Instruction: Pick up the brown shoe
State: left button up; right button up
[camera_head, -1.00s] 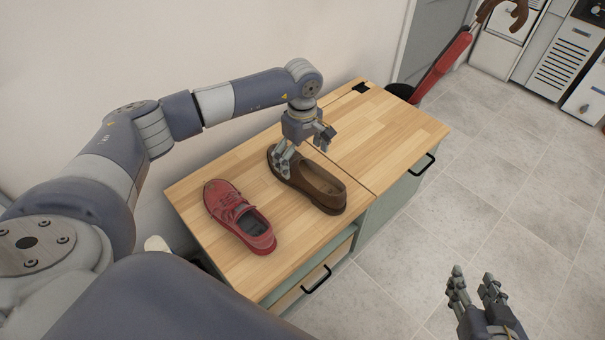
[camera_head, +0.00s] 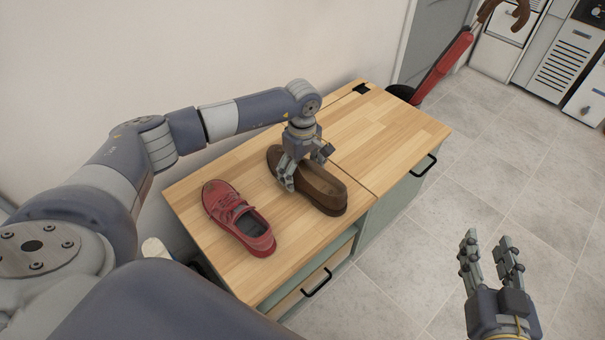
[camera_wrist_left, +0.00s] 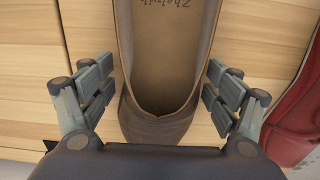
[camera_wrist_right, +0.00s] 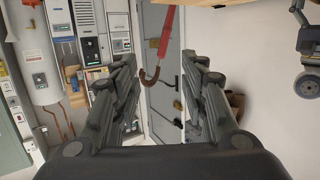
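The brown shoe (camera_head: 322,188) lies on the wooden cabinet top, right of the red shoe (camera_head: 238,217). My left gripper (camera_head: 304,176) is over the brown shoe, its fingers pointing down on either side of it. In the left wrist view, the brown shoe (camera_wrist_left: 160,123) lies between the two open fingers, with a gap on each side. The toe part is partly hidden by the gripper in the head view. My right gripper (camera_head: 490,252) is open and empty over the floor, away from the cabinet.
The cabinet top (camera_head: 385,135) is clear to the right of the brown shoe. The red shoe lies close on the left. A black handle (camera_head: 423,166) sticks out at the cabinet front. A wall runs behind; the tiled floor is open at the right.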

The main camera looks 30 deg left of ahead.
pick_arm(q)
jog(key=c, duration=0.7)
jog(key=shift+r, duration=0.1)
jog(key=shift+c, duration=0.2)
